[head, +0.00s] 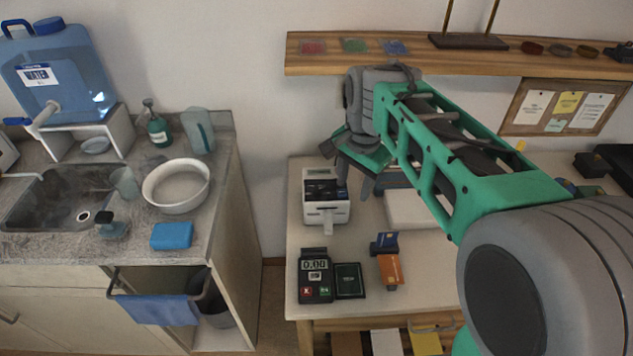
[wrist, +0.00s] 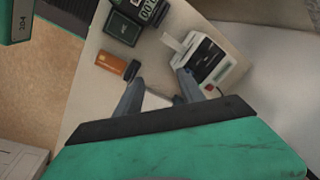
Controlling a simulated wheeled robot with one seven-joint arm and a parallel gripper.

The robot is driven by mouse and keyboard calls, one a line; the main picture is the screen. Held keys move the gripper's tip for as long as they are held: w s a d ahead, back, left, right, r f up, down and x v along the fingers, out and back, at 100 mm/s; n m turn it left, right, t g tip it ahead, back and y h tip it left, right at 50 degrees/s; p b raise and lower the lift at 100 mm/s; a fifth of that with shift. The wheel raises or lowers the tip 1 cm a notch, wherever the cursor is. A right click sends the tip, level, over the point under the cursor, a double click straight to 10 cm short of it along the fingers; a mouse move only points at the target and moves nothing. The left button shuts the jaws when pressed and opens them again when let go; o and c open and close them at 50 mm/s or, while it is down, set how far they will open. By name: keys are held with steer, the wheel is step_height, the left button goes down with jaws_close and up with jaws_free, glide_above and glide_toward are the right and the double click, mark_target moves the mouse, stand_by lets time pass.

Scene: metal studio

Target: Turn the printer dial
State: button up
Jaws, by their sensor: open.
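The printer (head: 326,213) is a small white box with a black top, standing on the desk, with a white strip coming out of its front. It also shows in the wrist view (wrist: 228,68), right of my fingers. A small red round part (wrist: 209,88) sits near its edge; I cannot tell whether this is the dial. My gripper (head: 355,184) is above the desk at the printer's back right, pointing down. Its fingers (wrist: 160,82) are apart with nothing seen between them. In the wrist view one fingertip overlaps the printer's edge; I cannot tell if they touch.
A card terminal (head: 315,276), a dark box (head: 349,281) and an orange item (head: 390,269) lie in front on the desk. A wooden shelf (head: 460,57) is above my arm. A sink counter (head: 226,170) is at left, across a gap.

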mark_target(318, 188)
steer(key=w+a+f+m, duration=0.1)
steer(key=w+a+m, duration=0.1)
steer(key=w+m, duration=0.1)
steer(key=w+a+f+m+g, duration=0.1)
steer(key=w+a+f+m, duration=0.1)
steer(key=w, duration=0.3)
steer(key=w+a+f+m, duration=0.1)
steer(key=w+a+m, duration=0.2)
steer(key=shift+w+f+m+g, duration=0.2)
steer(key=shift+w+m+g, duration=0.2)
steer(key=shift+w+a+f, duration=0.15)
steer(key=shift+f, duration=0.1)
step_height(318, 188, down, 7)
steer(key=shift+f, duration=0.2)
jaws_close()
